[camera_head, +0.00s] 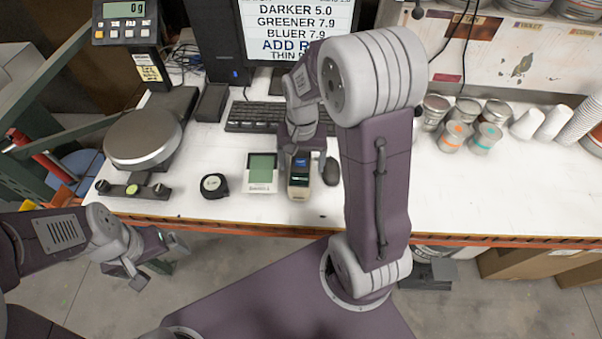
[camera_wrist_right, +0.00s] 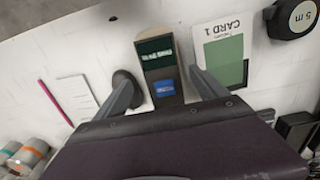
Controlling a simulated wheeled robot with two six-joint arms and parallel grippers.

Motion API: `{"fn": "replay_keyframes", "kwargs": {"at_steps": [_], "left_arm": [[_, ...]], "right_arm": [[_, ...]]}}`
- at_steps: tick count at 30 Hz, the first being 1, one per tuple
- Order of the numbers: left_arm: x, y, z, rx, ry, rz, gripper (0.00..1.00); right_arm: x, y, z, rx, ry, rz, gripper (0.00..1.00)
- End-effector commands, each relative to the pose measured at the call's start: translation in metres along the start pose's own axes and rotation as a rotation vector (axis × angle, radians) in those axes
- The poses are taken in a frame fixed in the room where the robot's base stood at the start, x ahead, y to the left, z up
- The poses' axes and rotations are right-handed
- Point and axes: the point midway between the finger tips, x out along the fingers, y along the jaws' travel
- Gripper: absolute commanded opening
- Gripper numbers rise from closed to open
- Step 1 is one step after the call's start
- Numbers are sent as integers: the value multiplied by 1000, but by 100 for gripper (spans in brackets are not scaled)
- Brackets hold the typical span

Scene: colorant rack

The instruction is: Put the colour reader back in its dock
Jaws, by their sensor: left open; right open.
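The colour reader (camera_head: 299,178), a small upright-looking block with a blue screen, lies on the white bench near its front edge. In the right wrist view the reader (camera_wrist_right: 158,67) shows a dark green label and a blue screen. My right gripper (camera_wrist_right: 163,90) is open, with one finger on each side of the reader; contact is not clear. In the head view my right gripper (camera_head: 299,150) is over the reader's far end. A dark, low tray (camera_head: 212,103) left of the keyboard may be the dock; I cannot tell. My left gripper (camera_head: 155,262) is open and empty, off the bench.
A white card (camera_head: 261,172) with a green patch lies just left of the reader, a black mouse (camera_head: 331,171) just right. A tape measure (camera_head: 214,186), keyboard (camera_head: 252,117) and round scale (camera_head: 143,137) stand near. Several cans (camera_head: 453,136) stand at right.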

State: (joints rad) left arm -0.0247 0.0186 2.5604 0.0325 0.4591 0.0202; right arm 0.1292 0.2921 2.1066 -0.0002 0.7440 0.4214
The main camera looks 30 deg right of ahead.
Motion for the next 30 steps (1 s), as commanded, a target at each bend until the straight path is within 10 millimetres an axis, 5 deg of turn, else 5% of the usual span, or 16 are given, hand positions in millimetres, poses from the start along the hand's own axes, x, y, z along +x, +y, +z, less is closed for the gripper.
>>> {"fn": "replay_keyframes", "kwargs": {"at_steps": [5,13,20,21,30], "left_arm": [[0,0,0,0,0,0,100],[-2,0,0,0,0,0,100],[-2,0,0,0,0,0,100],[-2,0,0,0,0,0,100],[-2,0,0,0,0,0,100]], "right_arm": [[8,0,0,-1,-1,0,82],[52,-2,2,-1,-2,1,82],[56,-2,1,-1,2,0,82],[56,-2,1,0,2,0,79],[56,-2,1,0,2,0,0]]}}
